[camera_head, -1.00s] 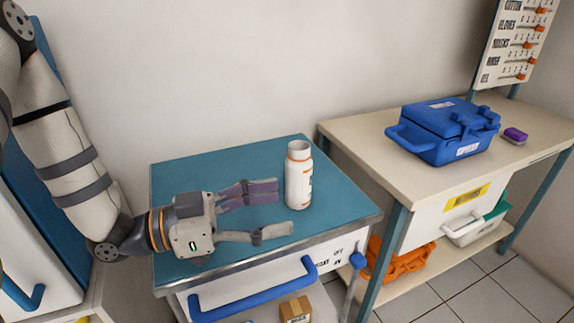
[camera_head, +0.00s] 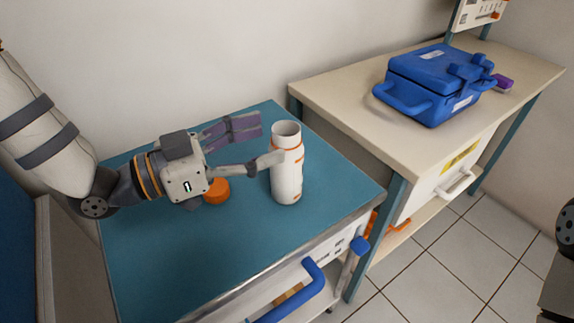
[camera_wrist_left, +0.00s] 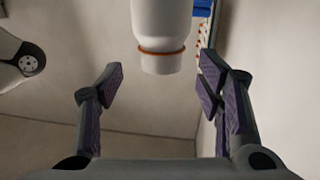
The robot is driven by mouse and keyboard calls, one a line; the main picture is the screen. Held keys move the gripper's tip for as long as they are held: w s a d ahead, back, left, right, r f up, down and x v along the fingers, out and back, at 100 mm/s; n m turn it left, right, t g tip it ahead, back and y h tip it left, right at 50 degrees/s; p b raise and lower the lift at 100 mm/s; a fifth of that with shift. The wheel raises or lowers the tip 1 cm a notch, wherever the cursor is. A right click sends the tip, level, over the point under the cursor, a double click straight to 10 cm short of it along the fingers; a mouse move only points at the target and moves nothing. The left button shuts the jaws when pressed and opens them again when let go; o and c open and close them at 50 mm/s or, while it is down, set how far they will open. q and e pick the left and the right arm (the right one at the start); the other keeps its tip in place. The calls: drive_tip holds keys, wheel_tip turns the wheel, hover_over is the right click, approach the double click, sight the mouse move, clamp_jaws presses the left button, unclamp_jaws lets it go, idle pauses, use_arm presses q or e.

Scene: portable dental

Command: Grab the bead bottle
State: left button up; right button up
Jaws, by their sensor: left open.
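The bead bottle (camera_head: 287,180) is white with orange bands and an open top, and it stands upright on the blue-topped cart. My left gripper (camera_head: 262,145) is open at the bottle's left, with its fingers pointing toward the bottle. The nearer finger overlaps the bottle's upper left side in the head view; contact cannot be told. In the left wrist view the bottle (camera_wrist_left: 163,40) shows at the top centre, in line with the gap between the spread fingers (camera_wrist_left: 158,85). My right gripper is not in view.
A round orange object (camera_head: 216,190) lies on the blue cart top (camera_head: 200,255) below my left gripper. A beige table (camera_head: 345,110) to the right holds a blue case (camera_head: 430,85) and a purple block (camera_head: 503,82). The cart's front right is clear.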

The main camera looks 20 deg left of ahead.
sight(273, 133)
use_arm(q)
drive_tip(key=x, duration=0.5)
drive_tip(key=shift+w+r, duration=0.1)
drive_tip(key=shift+r, duration=0.15)
clamp_jaws()
